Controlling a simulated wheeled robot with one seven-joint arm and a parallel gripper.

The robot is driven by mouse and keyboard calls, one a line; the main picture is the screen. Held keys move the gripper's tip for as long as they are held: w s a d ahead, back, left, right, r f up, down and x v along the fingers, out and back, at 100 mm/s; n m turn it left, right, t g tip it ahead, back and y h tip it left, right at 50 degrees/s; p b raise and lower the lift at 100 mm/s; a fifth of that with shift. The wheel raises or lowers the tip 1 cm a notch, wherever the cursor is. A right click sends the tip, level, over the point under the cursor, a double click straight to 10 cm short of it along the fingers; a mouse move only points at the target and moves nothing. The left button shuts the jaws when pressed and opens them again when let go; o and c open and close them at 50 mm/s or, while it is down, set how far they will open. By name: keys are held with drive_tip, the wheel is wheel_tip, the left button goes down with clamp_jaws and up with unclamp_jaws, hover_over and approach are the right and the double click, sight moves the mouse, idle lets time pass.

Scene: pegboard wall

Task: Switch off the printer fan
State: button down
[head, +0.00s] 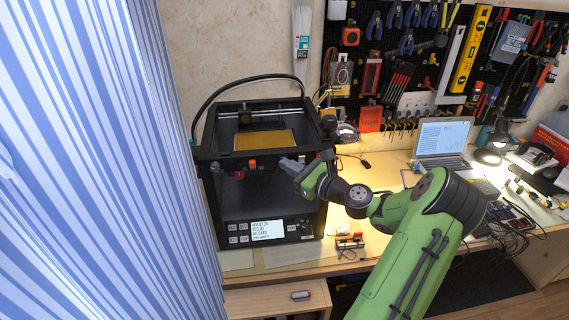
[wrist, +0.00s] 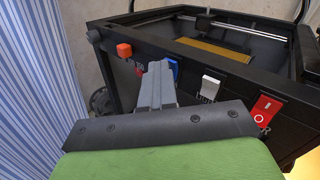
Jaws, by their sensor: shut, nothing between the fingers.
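The black 3D printer (head: 222,187) stands on the bench, left of centre; its upper front edge fills much of the wrist view (wrist: 270,75). That edge carries an orange knob (wrist: 124,50), a blue switch (wrist: 174,68), a white switch (wrist: 211,86) and a red rocker switch (wrist: 265,107). Their labels are partly hidden or too small to read; I cannot tell which one is the fan's. My gripper (head: 284,162) is shut and empty at the printer's front edge. In the wrist view its fingertips (wrist: 158,66) partly cover the blue switch; I cannot tell whether they touch it.
A blue-striped curtain (head: 100,150) hangs close on the left. A laptop (head: 443,139) and a lamp (head: 488,156) stand to the right on the bench. A tool-filled pegboard (head: 425,60) is behind. A display panel (head: 268,229) is low on the printer's front.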

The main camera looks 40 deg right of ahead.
drive_tip(key=shift+s+p, duration=0.1)
drive_tip(key=shift+p, duration=0.2)
idle(0.5)
drive_tip(key=shift+a, duration=0.15)
drive_tip(key=shift+s+a+r, duration=0.15)
drive_tip(key=shift+s, duration=0.1)
drive_tip(key=s+a, duration=0.1)
drive_tip(key=s+r+p, duration=0.1)
drive_tip(key=s+a+r+p, duration=0.1)
drive_tip(key=shift+s+a, duration=0.3)
drive_tip(key=shift+s, duration=0.1)
idle(0.4)
